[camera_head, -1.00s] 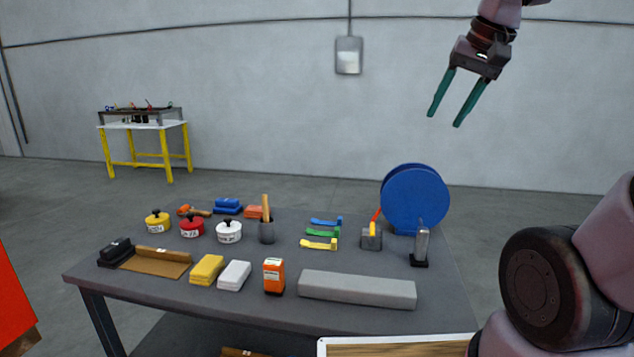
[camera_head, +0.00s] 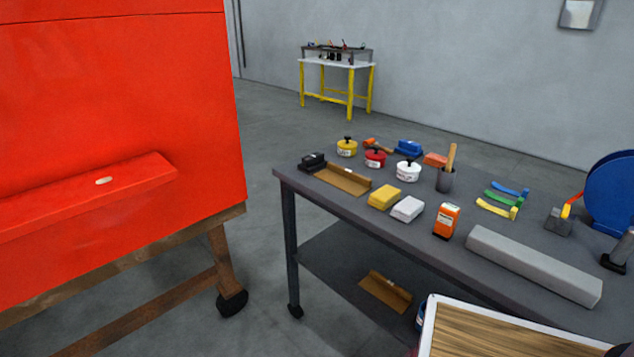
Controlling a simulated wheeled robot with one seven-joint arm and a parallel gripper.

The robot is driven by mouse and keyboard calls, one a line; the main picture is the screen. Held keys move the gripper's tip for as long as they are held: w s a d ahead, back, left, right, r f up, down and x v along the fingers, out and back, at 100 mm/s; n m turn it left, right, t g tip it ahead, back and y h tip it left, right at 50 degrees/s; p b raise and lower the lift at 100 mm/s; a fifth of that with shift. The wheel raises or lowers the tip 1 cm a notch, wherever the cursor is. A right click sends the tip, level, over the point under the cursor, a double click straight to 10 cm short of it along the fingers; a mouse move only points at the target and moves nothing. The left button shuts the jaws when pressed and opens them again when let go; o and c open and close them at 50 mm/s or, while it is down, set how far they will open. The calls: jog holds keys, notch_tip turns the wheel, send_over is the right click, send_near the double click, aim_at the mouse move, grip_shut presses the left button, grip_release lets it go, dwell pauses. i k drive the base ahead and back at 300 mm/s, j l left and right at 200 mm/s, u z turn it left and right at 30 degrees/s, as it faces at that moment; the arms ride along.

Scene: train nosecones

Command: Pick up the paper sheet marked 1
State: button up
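I cannot make out a paper sheet marked 1 in the present view. Brown sheet-like material (camera_head: 343,178) lies on the grey table (camera_head: 300,178) near its left end, beside a black block (camera_head: 312,161); no mark can be read on it. Another brown piece (camera_head: 385,291) lies on the table's lower shelf. My gripper is out of the present view, so its state does not show.
A large red nosecone (camera_head: 120,110) on a wooden wheeled stand (camera_head: 228,262) fills the left. The table holds pots, sponges, an orange box (camera_head: 446,220) and a grey bar (camera_head: 532,264). A white-rimmed board (camera_head: 427,335) is at the bottom right. Floor shows between stand and table.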

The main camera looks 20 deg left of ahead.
aim_at(355, 184)
jog(key=i+l+u, duration=0.1)
jog(key=u, duration=1.05)
